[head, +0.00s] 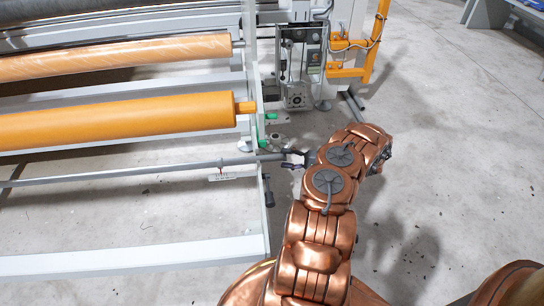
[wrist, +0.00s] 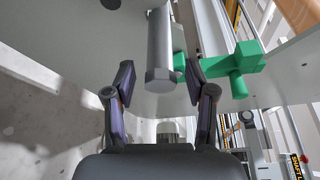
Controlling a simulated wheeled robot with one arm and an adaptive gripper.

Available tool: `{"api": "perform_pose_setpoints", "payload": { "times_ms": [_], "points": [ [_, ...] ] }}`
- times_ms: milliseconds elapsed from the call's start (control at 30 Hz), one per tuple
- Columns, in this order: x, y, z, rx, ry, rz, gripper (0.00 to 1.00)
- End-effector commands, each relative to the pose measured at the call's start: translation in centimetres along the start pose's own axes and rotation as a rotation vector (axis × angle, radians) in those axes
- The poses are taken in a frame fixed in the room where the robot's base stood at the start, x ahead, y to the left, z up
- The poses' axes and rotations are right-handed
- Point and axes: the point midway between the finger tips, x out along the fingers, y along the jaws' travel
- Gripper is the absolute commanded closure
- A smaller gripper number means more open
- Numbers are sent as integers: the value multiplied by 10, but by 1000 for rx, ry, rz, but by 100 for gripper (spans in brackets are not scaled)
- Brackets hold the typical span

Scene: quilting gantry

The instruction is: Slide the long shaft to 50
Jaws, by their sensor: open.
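The long shaft (head: 130,172) is a thin grey bar running left to right below the orange roll, through the frame's side rail. My gripper (head: 293,159) is at the shaft's right end. In the wrist view the shaft's grey end (wrist: 160,45), with a faceted tip, lies between the two dark fingers of my gripper (wrist: 160,77). The fingers are open, with a gap on each side of the shaft.
An orange roll (head: 120,118) and a tan roll (head: 120,57) lie above the shaft. A green block (wrist: 235,65) is close to the right finger in the wrist view. The white side rail (head: 267,215) stands left of my gripper. Floor to the right is clear.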

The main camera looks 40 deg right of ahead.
Motion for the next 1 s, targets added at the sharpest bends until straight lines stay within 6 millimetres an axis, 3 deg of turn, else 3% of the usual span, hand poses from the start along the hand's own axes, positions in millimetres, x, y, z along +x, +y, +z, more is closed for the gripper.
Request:
{"api": "perform_pose_setpoints", "payload": {
  "times_ms": [333,733,1000],
  "points": [
    [43,0,-1,-1,2,-3,45],
    [50,0,-1,0,5,-2,45],
    [50,0,-1,0,5,-2,72]
  ]
}}
